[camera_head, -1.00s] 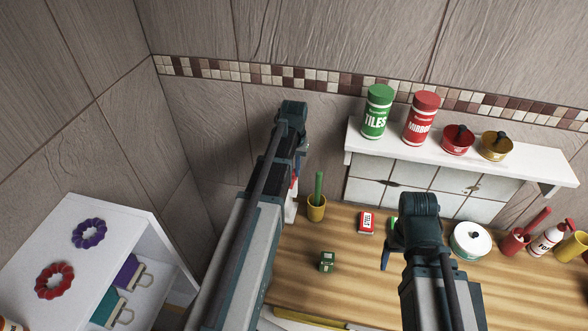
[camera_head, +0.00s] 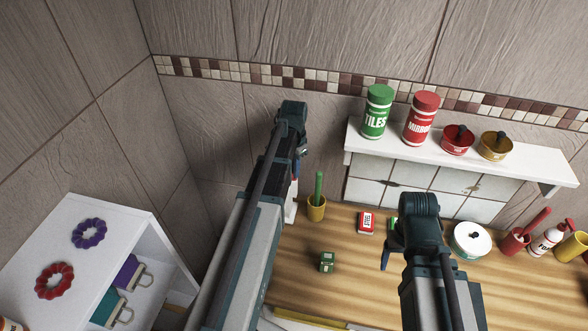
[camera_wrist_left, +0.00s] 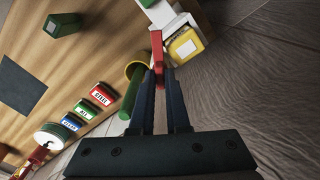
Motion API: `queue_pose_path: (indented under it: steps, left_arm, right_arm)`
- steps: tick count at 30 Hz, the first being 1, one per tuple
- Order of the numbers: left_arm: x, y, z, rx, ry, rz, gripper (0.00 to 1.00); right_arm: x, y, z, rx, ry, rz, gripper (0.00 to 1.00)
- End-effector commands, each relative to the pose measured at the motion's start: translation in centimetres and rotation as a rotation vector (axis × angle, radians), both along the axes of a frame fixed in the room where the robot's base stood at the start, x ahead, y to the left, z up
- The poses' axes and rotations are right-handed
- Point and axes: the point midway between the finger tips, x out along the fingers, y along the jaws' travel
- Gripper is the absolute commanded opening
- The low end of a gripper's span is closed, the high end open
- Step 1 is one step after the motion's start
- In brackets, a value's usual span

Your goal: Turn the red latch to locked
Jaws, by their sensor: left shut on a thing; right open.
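The red latch (camera_wrist_left: 157,52) shows in the left wrist view in front of a white mount (camera_wrist_left: 170,18), beside a yellow block with a pale face (camera_wrist_left: 185,46). My left gripper (camera_wrist_left: 159,76) is shut on the latch, its two dark fingers meeting at the latch's near end. In the head view my left arm hides most of the latch; a white piece of the mount (camera_head: 291,212) shows beside it. My right gripper (camera_head: 388,258) is open and empty over the wooden counter, partly hidden by its own wrist.
A yellow cup with a green stick (camera_head: 317,207) stands close to the right of the mount. A red box (camera_head: 366,222), a dark green block (camera_head: 327,262) and a white round tin (camera_head: 472,240) are on the counter. A white shelf (camera_head: 545,166) carries canisters above.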

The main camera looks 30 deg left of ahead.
Motion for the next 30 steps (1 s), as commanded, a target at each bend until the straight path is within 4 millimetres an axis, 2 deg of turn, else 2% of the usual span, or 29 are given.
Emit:
queue_pose_path:
  steps: [18, 30]
  left_arm:
    - [-0.02, 0.00, -0.01, 0.000, 0.000, -0.579, 0.00]
    - [-0.02, 0.00, -0.01, 0.000, 0.000, -0.866, 0.00]
  right_arm:
    - [0.00, 0.00, -0.01, 0.000, 0.000, 0.000, 0.77]
    - [0.00, 0.00, -0.01, 0.000, 0.000, 0.000, 0.77]
